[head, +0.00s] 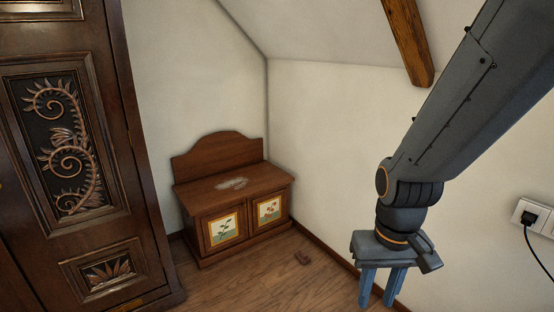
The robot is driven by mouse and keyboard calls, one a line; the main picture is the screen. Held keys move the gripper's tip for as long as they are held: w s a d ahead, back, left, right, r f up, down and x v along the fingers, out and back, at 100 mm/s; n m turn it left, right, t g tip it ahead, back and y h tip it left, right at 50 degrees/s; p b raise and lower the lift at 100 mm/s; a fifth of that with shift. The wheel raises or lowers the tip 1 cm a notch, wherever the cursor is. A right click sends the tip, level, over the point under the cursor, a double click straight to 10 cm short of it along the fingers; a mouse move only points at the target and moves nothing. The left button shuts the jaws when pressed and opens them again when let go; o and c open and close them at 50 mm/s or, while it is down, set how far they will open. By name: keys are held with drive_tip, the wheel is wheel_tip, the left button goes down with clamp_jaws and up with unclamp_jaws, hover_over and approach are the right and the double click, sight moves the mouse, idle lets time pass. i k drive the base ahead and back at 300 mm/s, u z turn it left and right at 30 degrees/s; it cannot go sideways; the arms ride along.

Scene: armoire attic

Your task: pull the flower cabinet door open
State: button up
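The flower cabinet (193,195) is a low brown wooden chest with a raised curved back, standing in the corner. Its front has two doors, both shut. The left door (222,230) bears a picture of a leafy plant, and the right door (269,209) bears one with orange-red flowers. No handle can be made out on either door. My gripper (378,298) points down at the lower right, in front of the right-hand wall and to the right of the cabinet, well apart from it. Its two fingers are spread with nothing between them.
A tall dark carved armoire (107,120) stands at the left. A socket with a black plug (530,216) is on the right wall. A wooden beam (408,42) slopes above. The floor before the cabinet is mostly clear.

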sight(265, 210)
drive_tip(key=u, duration=0.2)
drive_tip(key=i, duration=1.7)
drive_tip(key=u, duration=0.35)
